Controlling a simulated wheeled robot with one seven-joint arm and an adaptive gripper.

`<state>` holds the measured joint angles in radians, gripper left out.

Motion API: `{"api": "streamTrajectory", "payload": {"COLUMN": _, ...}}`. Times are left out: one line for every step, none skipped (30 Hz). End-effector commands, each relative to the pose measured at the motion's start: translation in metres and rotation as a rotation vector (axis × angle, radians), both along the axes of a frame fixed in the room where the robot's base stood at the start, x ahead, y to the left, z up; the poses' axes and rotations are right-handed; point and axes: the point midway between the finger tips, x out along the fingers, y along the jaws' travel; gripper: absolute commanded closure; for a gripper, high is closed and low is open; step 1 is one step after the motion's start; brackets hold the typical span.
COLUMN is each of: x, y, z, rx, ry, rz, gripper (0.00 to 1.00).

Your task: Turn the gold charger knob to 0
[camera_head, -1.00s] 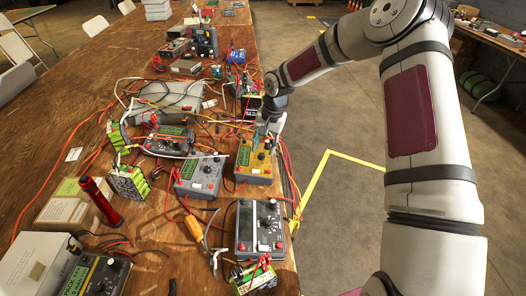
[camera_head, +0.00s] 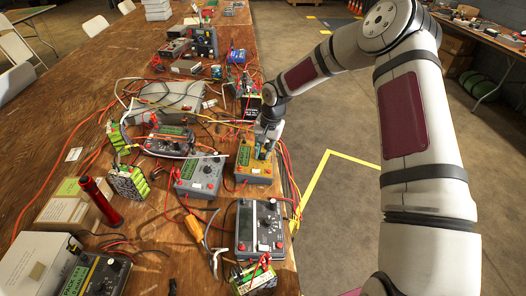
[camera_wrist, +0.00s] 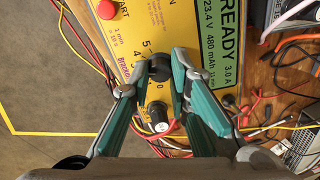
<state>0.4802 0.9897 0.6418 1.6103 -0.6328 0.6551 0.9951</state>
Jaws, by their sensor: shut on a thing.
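The gold charger (camera_head: 254,172) sits near the right edge of the wooden table. In the wrist view its yellow panel (camera_wrist: 128,34) carries a black knob (camera_wrist: 159,68) with printed numbers beside it; 5 and 4 are readable. The knob's pointer direction cannot be made out. My gripper (camera_wrist: 159,60) has its green-backed fingers on either side of this knob and is shut on it. In the head view my gripper (camera_head: 264,148) reaches down onto the charger and hides the knob. A smaller silver-topped knob (camera_wrist: 159,121) stands between the fingers, nearer my wrist.
A grey charger (camera_head: 199,178) stands left of the gold one, and another dark-faced unit (camera_head: 259,228) stands in front. Red and yellow cables lie close around them. A red button (camera_wrist: 106,9) is on the gold panel. Open floor lies right of the table.

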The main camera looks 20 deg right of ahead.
Motion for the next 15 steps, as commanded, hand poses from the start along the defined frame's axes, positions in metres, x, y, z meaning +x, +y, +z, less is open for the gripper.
{"api": "streamTrajectory", "payload": {"x": 0.0001, "y": 0.0003, "z": 0.0001, "rx": 0.0, "ry": -0.001, "rz": 0.004, "gripper": 1.0}}
{"api": "streamTrajectory", "payload": {"x": 0.0001, "y": 0.0003, "z": 0.0001, "rx": 0.0, "ry": -0.002, "rz": 0.008, "gripper": 1.0}}
{"api": "streamTrajectory", "payload": {"x": 0.0002, "y": 0.0002, "z": 0.0001, "rx": -0.001, "ry": -0.003, "rz": 0.016, "gripper": 1.0}}
{"api": "streamTrajectory", "payload": {"x": 0.0001, "y": 0.0003, "z": 0.0, "rx": -0.001, "ry": -0.004, "rz": 0.023, "gripper": 1.0}}
{"api": "streamTrajectory", "payload": {"x": 0.0001, "y": 0.0003, "z": 0.0, "rx": -0.002, "ry": -0.006, "rz": 0.032, "gripper": 1.0}}
{"api": "streamTrajectory", "payload": {"x": 0.0001, "y": 0.0005, "z": -0.0001, "rx": -0.003, "ry": -0.008, "rz": 0.045, "gripper": 1.0}}
{"api": "streamTrajectory", "payload": {"x": 0.0001, "y": 0.0005, "z": -0.0001, "rx": -0.003, "ry": -0.01, "rz": 0.059, "gripper": 1.0}}
{"api": "streamTrajectory", "payload": {"x": 0.0, "y": 0.0005, "z": -0.0002, "rx": -0.004, "ry": -0.012, "rz": 0.073, "gripper": 1.0}}
{"api": "streamTrajectory", "payload": {"x": 0.0, "y": 0.0006, "z": -0.0003, "rx": -0.006, "ry": -0.016, "rz": 0.095, "gripper": 1.0}}
{"api": "streamTrajectory", "payload": {"x": 0.0, "y": 0.0006, "z": -0.0003, "rx": -0.007, "ry": -0.02, "rz": 0.114, "gripper": 1.0}}
{"api": "streamTrajectory", "payload": {"x": 0.0001, "y": 0.0006, "z": -0.0003, "rx": -0.009, "ry": -0.023, "rz": 0.134, "gripper": 1.0}}
{"api": "streamTrajectory", "payload": {"x": 0.0002, "y": 0.0006, "z": -0.0004, "rx": -0.01, "ry": -0.028, "rz": 0.163, "gripper": 1.0}}
{"api": "streamTrajectory", "payload": {"x": 0.0003, "y": 0.0004, "z": -0.0003, "rx": -0.012, "ry": -0.032, "rz": 0.187, "gripper": 1.0}}
{"api": "streamTrajectory", "payload": {"x": 0.0005, "y": 0.0005, "z": -0.0003, "rx": -0.014, "ry": -0.037, "rz": 0.211, "gripper": 1.0}}
{"api": "streamTrajectory", "payload": {"x": 0.0005, "y": 0.0008, "z": -0.0001, "rx": -0.015, "ry": -0.044, "rz": 0.245, "gripper": 1.0}}
